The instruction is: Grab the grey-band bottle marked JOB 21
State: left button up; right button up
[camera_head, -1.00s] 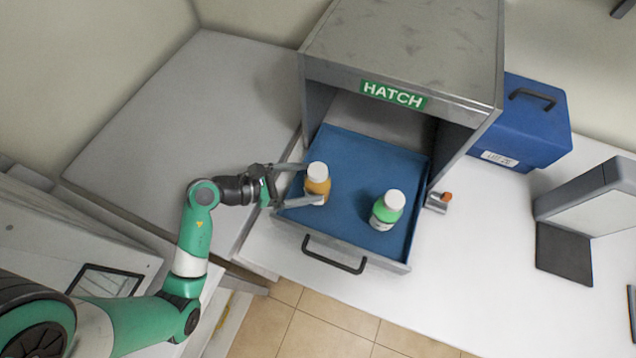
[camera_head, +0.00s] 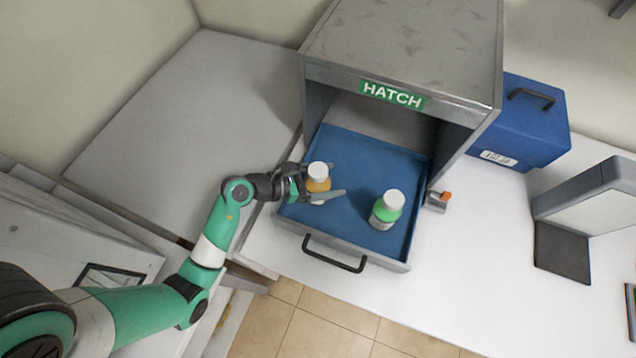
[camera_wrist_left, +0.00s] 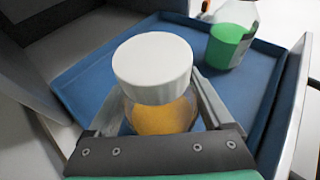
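A white-capped bottle with orange contents (camera_head: 318,182) stands upright in the blue tray of the hatch drawer. My left gripper (camera_head: 338,179) is open with its fingers on either side of this bottle, reaching past it. In the left wrist view the bottle (camera_wrist_left: 155,85) sits between the spread fingers, close to the palm. A second white-capped bottle with green contents (camera_head: 386,211) stands upright to the right in the tray; it also shows in the left wrist view (camera_wrist_left: 231,40). I cannot make out a grey band or JOB marking on either bottle. My right gripper is out of view.
The pulled-out drawer (camera_head: 345,222) has low walls and a dark front handle (camera_head: 334,254). The grey hatch housing (camera_head: 405,40) overhangs its back. A blue case (camera_head: 525,125) and a grey stand (camera_head: 590,205) are to the right. Blue tray floor is clear between the bottles.

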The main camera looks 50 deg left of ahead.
aim_at(329, 175)
pick_arm(q)
grip_shut()
jog(key=shift+r, duration=0.15)
jog(key=shift+r, duration=0.25)
notch_tip(329, 175, up, 3)
jog(key=shift+f, duration=0.2)
jog(key=s+d+r+p, duration=0.2)
jog(key=s+d+r, duration=0.5)
jog(key=d+r, duration=0.2)
jog(key=d, duration=0.2)
jog(key=shift+s+d+r, duration=0.35)
